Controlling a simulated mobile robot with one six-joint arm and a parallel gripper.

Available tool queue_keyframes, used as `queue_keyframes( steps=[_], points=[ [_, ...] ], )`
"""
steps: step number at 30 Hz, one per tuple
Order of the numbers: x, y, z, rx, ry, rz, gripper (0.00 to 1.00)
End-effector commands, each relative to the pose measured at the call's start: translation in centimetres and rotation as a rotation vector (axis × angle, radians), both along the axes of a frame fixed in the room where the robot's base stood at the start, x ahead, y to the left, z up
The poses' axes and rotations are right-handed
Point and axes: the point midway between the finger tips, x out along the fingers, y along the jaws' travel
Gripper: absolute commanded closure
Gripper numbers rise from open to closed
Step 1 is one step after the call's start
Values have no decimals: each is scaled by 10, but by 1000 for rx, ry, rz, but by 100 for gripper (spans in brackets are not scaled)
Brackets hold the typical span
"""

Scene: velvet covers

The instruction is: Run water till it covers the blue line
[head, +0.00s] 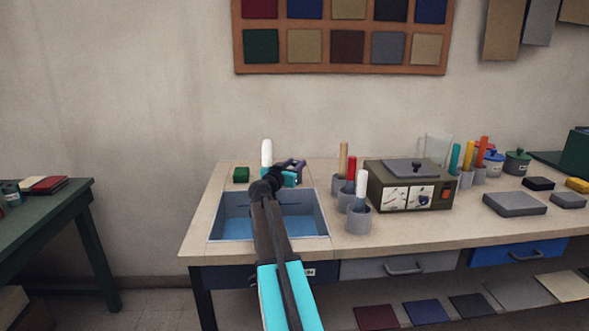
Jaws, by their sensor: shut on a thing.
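The sink (325,226) is a grey-blue basin set into the left end of the bench. Its lower part looks blue; I cannot tell water from the basin floor. A thin darker line (236,206) shows on its back wall, partly hidden by my arm. A white upright piece (267,149), seemingly part of the tap, stands behind the sink. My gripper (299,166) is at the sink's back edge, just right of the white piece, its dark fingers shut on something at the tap. What lies between the fingers is too small to make out. No stream is visible.
A green block (241,175) sits left of the tap. Grey pots with handled tools (358,218) stand right of the sink, beside an olive box with a lid (410,186). A clear jug (436,148) stands at the back. The bench front (400,245) is clear.

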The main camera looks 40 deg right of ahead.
Motion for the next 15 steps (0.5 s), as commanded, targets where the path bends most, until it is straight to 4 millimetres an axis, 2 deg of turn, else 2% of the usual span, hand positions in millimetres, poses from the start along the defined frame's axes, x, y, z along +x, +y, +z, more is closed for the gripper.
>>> queue_keyframes(
  steps=[6, 7, 9, 10, 15],
  points=[
    [1, 1, 2, -2, -1, 3, 89],
    [1, 1, 2, -2, -1, 3, 63],
    [1, 1, 2, -2, -1, 3, 51],
    [1, 1, 2, -1, 0, 3, 48],
    [1, 1, 1, 0, 0, 2, 48]
  ],
)
